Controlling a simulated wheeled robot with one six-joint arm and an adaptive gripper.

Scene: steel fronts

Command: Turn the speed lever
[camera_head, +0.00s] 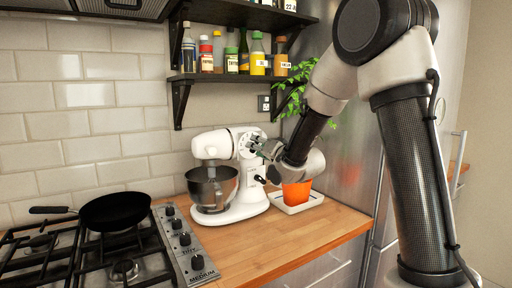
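A white stand mixer (243,203) with a steel bowl (212,187) stands upright on the wooden counter. My arm reaches in from the right, and my gripper (257,148) is at the right rear side of the mixer's head. The fingers look very close to the mixer body; I cannot tell if they touch it. A small dark knob or lever end (260,180) shows just below the gripper at the mixer's side and may be the speed lever. The gripper is small and partly overlapped, so its opening is unclear.
An orange pot (296,193) with a plant stands on a white tray (297,208) right of the mixer. A gas hob with a black pan (115,211) is at left. Shelves with bottles (231,60) hang above. The front counter (285,238) is clear.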

